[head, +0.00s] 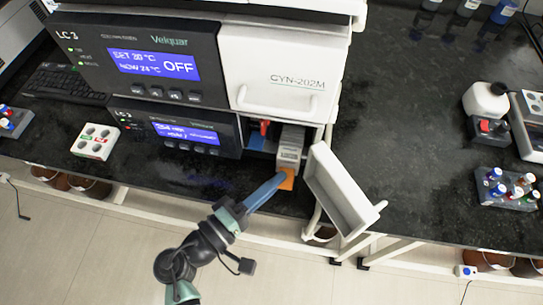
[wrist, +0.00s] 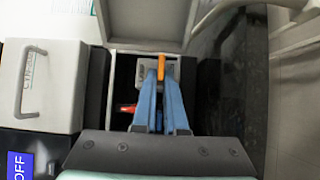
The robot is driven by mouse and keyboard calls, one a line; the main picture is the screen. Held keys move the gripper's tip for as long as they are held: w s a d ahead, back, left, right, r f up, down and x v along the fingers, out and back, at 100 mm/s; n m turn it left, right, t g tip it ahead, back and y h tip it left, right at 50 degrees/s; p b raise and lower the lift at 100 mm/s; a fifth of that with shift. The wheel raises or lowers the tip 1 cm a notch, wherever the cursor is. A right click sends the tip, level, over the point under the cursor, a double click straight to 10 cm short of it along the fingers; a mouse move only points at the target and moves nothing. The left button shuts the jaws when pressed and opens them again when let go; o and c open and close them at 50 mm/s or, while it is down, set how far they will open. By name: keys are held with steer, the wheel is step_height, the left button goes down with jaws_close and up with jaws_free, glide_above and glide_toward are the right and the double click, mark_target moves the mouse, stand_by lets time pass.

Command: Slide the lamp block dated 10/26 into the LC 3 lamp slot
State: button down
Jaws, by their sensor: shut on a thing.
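The lamp block (head: 290,147) is a pale grey block with small dark print, too small to read a date. An orange tab (head: 287,180) is at its near end; the tab also shows in the wrist view (wrist: 161,64). My gripper (head: 281,177) has blue fingers and is shut on the orange tab; the fingers also show in the wrist view (wrist: 161,73). The block stands in the open bay of the lower unit (head: 176,133), under the unit marked LC 3 (head: 150,67). How deep it sits is hard to tell.
The bay's white door (head: 343,190) hangs open just right of my gripper. A red part (head: 265,127) is inside the bay, left of the block. A white holder (head: 95,141) lies on the dark bench at left. Vials in a rack (head: 508,188) stand at right.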

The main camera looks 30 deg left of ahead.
mark_target(279, 157)
steer(key=shift+w+a+b, duration=0.25)
steer(key=shift+w+a, duration=0.05)
steer(key=shift+w, duration=0.8)
steer(key=shift+w+a+b, duration=0.25)
steer(key=shift+w+a, duration=0.1)
steer(key=shift+w, duration=0.8)
steer(key=shift+w+a+b, duration=0.25)
steer(key=shift+w+a, duration=0.05)
steer(key=shift+w, duration=0.8)
steer(key=shift+f+b, duration=0.25)
steer(key=shift+b, duration=0.1)
steer(key=c, duration=0.9)
jaws_free()
steer(key=shift+f, duration=0.1)
steer(key=shift+s, duration=0.15)
steer(key=v, duration=1.2)
steer(key=shift+s+a, duration=0.2)
steer(key=shift+s, duration=0.15)
